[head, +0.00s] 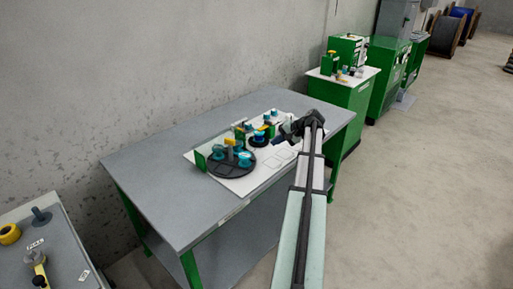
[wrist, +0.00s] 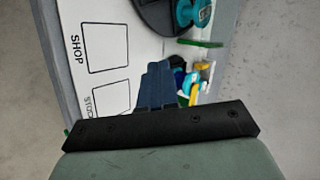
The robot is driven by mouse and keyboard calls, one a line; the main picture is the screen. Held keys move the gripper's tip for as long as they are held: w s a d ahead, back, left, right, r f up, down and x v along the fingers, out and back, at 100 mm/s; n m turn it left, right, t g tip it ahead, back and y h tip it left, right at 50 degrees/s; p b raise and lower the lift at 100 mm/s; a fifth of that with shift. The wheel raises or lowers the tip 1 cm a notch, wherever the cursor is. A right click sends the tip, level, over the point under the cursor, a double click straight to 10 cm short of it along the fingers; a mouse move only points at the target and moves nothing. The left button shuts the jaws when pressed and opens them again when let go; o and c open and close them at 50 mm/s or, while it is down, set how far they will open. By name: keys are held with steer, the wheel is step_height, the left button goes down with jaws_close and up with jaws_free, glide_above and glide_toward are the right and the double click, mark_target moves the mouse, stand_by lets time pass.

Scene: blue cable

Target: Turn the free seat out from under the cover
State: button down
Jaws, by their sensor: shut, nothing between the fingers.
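A black round turntable (head: 232,170) lies on a white board (head: 262,182) on the workbench. Teal spools (head: 244,159) stand on it, with a yellow-topped post (head: 231,143) near its middle. A green upright panel (head: 200,161) stands at its left edge. I cannot make out which part is the cover or where the free seat is. In the wrist view the turntable's edge (wrist: 153,15) and a teal spool (wrist: 202,13) show at the top. My gripper (head: 278,140) is shut and empty, right of the turntable and apart from it; its blue-grey fingers (wrist: 158,80) show in the wrist view.
A smaller dark disc (head: 258,141) with small blue and yellow parts sits behind the turntable, close to my gripper. Outlined squares, one labelled SHOP (wrist: 106,47), are bare on the board. The grey bench top (head: 165,180) is clear at the left. A concrete wall stands behind.

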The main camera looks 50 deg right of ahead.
glide_toward(245, 149)
steer(key=f, duration=0.1)
steer(key=s+f, duration=0.1)
steer(key=f, duration=0.2)
steer(key=shift+s+a, duration=0.1)
steer(key=shift+s, duration=0.15)
steer(key=shift+w+a, duration=0.2)
steer(key=shift+w, duration=0.35)
steer(key=shift+w+a, duration=0.15)
steer(key=shift+w, duration=0.4)
steer(key=shift+w+a, duration=0.35)
steer(key=shift+w, duration=0.5)
steer(key=shift+w+d, duration=0.2)
steer(key=shift+w, duration=0.6)
steer(key=shift+s, duration=0.1)
